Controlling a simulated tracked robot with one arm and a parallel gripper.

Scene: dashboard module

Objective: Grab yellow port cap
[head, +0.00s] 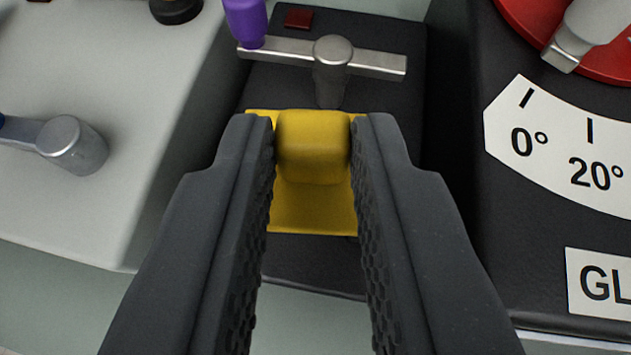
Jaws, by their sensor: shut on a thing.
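The yellow port cap (312,205) is in the middle of the head view, a flat yellow plate with a raised block-shaped grip on it. It lies against the front part of a black module. My gripper (313,135) comes from the bottom of the picture, with one dark ridged finger on each side of the raised grip. The fingertips are shut on that grip. The fingers hide parts of the plate's left and right edges. I cannot tell whether the plate touches the module.
Behind the cap, a metal lever (370,62) with a purple knob (245,20) sits on the black module. A grey box with another lever (72,145) is at left. A black dial box with a degree scale (565,150) and a red disc (530,20) is at right.

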